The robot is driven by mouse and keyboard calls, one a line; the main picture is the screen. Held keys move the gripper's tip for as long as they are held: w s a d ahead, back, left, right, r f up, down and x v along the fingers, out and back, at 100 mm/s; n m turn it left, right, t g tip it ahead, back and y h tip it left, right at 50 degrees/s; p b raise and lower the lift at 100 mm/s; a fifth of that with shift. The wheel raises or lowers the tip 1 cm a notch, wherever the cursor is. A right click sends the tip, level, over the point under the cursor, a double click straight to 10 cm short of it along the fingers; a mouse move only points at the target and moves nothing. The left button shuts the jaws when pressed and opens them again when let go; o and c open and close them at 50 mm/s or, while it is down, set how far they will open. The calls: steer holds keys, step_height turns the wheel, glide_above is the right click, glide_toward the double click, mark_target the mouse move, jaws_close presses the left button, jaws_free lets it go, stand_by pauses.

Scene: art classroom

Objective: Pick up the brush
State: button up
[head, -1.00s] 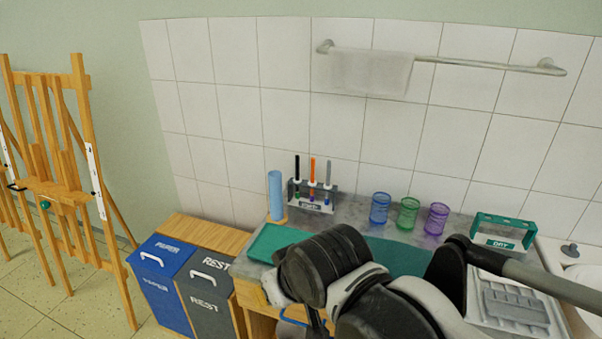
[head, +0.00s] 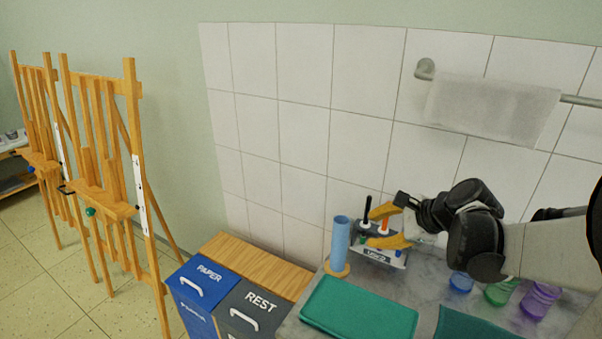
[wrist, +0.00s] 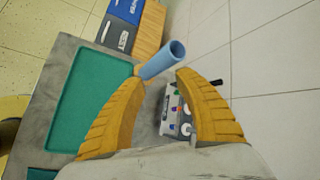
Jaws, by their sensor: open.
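A small grey rack (head: 376,255) on the counter holds upright tools, among them a black-handled one (head: 366,207) and an orange one (head: 384,227). I cannot tell which is the brush. My gripper (head: 371,228) has yellow fingers, spread apart and empty, around the height of the tool tops; it partly covers the rack. In the wrist view the gripper (wrist: 160,78) is open, and the rack (wrist: 172,118) shows between and beyond the fingers, partly hidden by the right finger. A dark handle (wrist: 216,83) sticks out past that finger.
A blue roll (head: 340,243) stands on a wooden base left of the rack. A green tray (head: 358,308) lies in front. Blue, green and purple cups (head: 540,299) stand right, beneath my arm. The tiled wall (head: 305,150) is close behind. Paper (head: 200,285) and rest bins stand left.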

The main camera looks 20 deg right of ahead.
steer(key=s+d+f+m+t, duration=0.2)
steer(key=d+m+t, duration=0.2)
steer(key=d+m, duration=1.1)
steer(key=w+f+n+b, duration=0.1)
steer(key=w, duration=0.2)
steer(key=w+d+f+n+b, duration=0.1)
steer(key=w+f, duration=0.1)
steer(key=w, duration=0.1)
steer(key=w+f+n+b, duration=0.1)
steer(key=w, duration=0.2)
steer(key=shift+w+d+f, duration=0.25)
steer(key=shift+w+d, duration=0.05)
steer(key=shift+r, duration=0.1)
jaws_close()
